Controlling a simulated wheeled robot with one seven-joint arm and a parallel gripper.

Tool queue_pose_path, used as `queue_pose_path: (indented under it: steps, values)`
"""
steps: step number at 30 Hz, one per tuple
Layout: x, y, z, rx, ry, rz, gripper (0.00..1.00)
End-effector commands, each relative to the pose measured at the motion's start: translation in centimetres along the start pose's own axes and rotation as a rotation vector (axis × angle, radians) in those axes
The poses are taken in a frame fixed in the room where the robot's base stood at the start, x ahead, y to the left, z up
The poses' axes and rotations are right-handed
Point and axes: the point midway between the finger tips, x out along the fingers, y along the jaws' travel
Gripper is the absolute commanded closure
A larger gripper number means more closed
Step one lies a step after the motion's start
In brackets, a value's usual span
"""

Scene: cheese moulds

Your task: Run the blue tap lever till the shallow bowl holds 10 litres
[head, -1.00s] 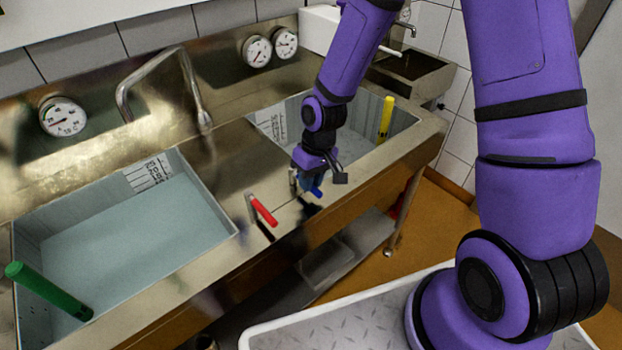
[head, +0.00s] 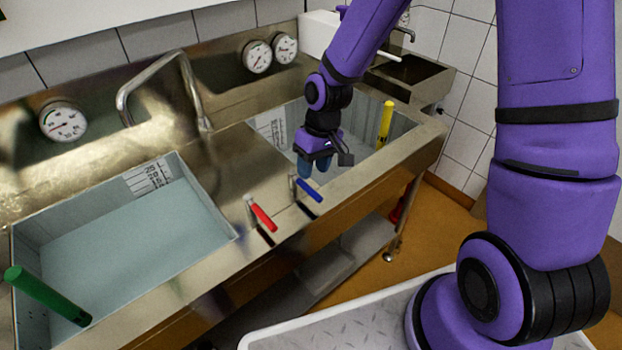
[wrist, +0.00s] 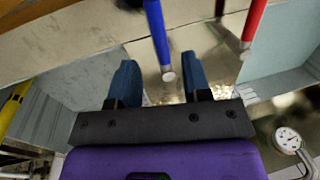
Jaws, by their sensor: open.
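The blue tap lever (head: 308,189) sticks out from the sink's front strip, pointing toward the front right. My gripper (head: 313,168) is open and empty, a little above and behind the lever, near the right bowl's front edge. In the wrist view the lever (wrist: 157,35) appears between my two finger lines (wrist: 161,75), with no visible contact. The left bowl (head: 48,225) holds pale water below a litre scale (head: 148,176). The right bowl (head: 400,128) has a scale too (head: 268,130), and its contents are partly hidden by my arm. I cannot tell which bowl is shallower.
A red lever (head: 262,217) sits just left of the blue one. The bent spout (head: 190,85) ends near the divider between bowls. Dials (head: 257,56) line the back panel.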

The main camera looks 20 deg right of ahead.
Motion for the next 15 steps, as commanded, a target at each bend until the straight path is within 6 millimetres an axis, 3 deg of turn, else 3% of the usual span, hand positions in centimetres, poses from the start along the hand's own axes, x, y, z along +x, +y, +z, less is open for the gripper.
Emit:
queue_pose_path:
  steps: [6,15]
  values:
    - [-3.5,0.1,-0.1,0.002,0.003,0.001,0.56]
    - [-5.2,0.0,0.0,0.001,0.0,-0.001,0.56]
